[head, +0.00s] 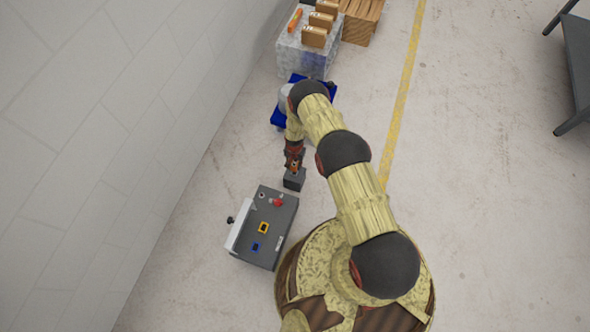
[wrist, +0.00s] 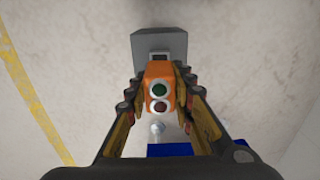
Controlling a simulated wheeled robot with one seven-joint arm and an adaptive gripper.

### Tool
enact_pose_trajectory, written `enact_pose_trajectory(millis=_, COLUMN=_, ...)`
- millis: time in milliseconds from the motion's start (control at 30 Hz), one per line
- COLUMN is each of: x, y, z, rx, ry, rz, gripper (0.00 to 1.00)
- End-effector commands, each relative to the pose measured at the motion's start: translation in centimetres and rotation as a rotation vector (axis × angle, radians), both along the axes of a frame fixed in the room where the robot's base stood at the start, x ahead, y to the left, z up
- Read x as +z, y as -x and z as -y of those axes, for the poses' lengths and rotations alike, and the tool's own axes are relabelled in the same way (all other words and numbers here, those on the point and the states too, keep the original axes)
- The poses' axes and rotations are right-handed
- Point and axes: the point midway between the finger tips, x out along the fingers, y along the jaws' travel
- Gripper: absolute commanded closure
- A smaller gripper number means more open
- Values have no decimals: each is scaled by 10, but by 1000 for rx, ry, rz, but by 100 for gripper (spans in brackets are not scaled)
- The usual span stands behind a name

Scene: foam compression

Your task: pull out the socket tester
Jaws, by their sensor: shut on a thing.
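The socket tester (wrist: 159,92) is a small orange block with a green and a dark red round light on its face. In the wrist view it sits between the fingers of my gripper (wrist: 159,88), which is shut on it. A grey box (wrist: 160,43) with a dark opening lies just beyond the tester's far end. I cannot tell whether the tester's end is inside that opening. In the head view my gripper (head: 294,161) is right at the small grey box (head: 294,180), and the tester is mostly hidden there.
A larger dark grey panel box (head: 273,222) with red, yellow and blue parts stands nearby, close to the wall (head: 110,110). A blue object (head: 277,119) is partly behind my arm.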

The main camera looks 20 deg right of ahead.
Motion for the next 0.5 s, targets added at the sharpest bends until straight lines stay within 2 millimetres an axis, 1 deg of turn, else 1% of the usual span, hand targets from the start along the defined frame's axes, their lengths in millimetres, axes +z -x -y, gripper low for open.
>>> enact_pose_trajectory(millis=100, x=8, y=0, z=0, rx=0, ry=0, rz=0, gripper=100)
enact_pose_trajectory(millis=500, x=28, y=0, z=0, rx=0, ry=0, rz=0, gripper=100)
